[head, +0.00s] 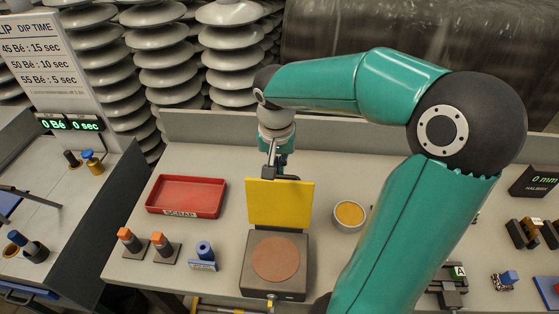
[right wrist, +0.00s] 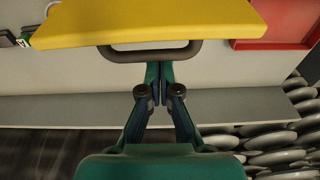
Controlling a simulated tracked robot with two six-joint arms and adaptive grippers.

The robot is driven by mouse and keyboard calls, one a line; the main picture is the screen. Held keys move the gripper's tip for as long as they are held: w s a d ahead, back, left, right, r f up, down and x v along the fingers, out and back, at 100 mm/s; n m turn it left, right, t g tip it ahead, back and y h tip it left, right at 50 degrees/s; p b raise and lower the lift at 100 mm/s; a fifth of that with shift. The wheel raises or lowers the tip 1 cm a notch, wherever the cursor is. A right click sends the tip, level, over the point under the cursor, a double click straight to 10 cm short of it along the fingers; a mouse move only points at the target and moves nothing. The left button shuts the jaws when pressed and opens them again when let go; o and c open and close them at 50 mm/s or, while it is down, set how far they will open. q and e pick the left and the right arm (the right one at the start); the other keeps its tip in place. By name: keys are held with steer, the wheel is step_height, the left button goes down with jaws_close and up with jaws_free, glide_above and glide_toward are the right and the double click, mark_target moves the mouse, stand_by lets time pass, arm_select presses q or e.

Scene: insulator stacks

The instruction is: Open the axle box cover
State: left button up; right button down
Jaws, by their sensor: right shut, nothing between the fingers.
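The axle box (head: 258,287) is a squat grey box with a round copper-brown face on top. Its yellow cover (head: 279,205) stands upright at the box's back edge, swung open. The cover fills the top of the right wrist view (right wrist: 150,22), with its dark bar handle (right wrist: 150,53) below it. My right gripper (head: 273,172) is behind the cover's upper edge. In the right wrist view its fingers (right wrist: 160,68) are together and empty, with the tips at the handle; whether they touch it I cannot tell. My left gripper is not in view.
A red scrap tray (head: 187,178), two orange-topped pieces (head: 130,240) and a blue cylinder (head: 204,250) are left of the box. A bowl (head: 349,227) with yellow-orange contents stands to its right. Devices are farther right, partly behind my right arm. A low wall (head: 190,122) backs the bench.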

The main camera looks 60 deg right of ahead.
step_height(320, 180, up, 12)
steer(key=a, duration=0.1)
steer(key=shift+s+a, duration=0.25)
steer(key=shift+a, duration=0.05)
steer(key=shift+f, duration=0.15)
